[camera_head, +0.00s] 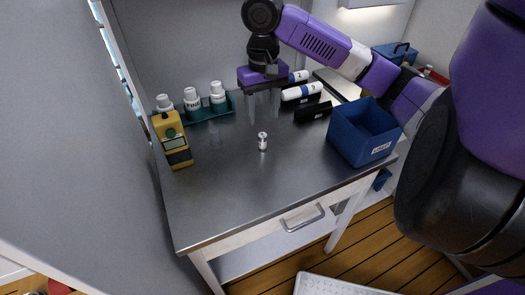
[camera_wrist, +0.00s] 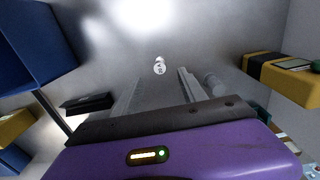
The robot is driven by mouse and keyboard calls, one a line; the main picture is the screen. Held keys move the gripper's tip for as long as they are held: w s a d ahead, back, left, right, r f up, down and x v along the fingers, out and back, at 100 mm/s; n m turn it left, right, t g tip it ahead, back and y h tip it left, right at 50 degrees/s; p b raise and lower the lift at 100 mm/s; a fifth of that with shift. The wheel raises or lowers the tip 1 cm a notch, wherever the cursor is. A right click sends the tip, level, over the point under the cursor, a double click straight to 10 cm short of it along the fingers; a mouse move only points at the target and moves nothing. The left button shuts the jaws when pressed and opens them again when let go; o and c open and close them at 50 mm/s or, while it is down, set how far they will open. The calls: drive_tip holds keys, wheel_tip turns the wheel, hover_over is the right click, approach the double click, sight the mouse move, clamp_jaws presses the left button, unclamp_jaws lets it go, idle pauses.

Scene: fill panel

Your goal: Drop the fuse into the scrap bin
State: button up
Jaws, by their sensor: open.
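The fuse (camera_head: 263,142), a small white cylinder with metal-looking ends, stands upright and alone near the middle of the steel table (camera_head: 240,190). In the wrist view the fuse (camera_wrist: 159,67) shows end-on, ahead of the space between the fingers. My gripper (camera_head: 264,117) points down, open and empty, above the table and behind the fuse in the head view. The fingers (camera_wrist: 160,88) do not touch the fuse. The scrap bin, an open blue box (camera_head: 345,152) with a white label, stands at the table's right edge. Its wall (camera_wrist: 38,40) also shows at the wrist view's upper left.
A yellow meter (camera_head: 173,140) stands at the left. White bottles (camera_head: 191,98) stand in a teal rack (camera_head: 222,108) behind it. Black holders (camera_head: 313,112), with white cylinders (camera_head: 301,91) near them, lie between my gripper and the bin. The table's front is clear.

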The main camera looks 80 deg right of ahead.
sight(263, 135)
wheel_tip(263, 135, down, 3)
drive_tip(key=shift+r+b, duration=0.1)
drive_tip(key=shift+b, duration=0.6)
drive_tip(key=shift+d+f, duration=0.2)
drive_tip(key=shift+f, duration=3.6)
drive_tip(key=shift+w, duration=0.1)
clamp_jaws()
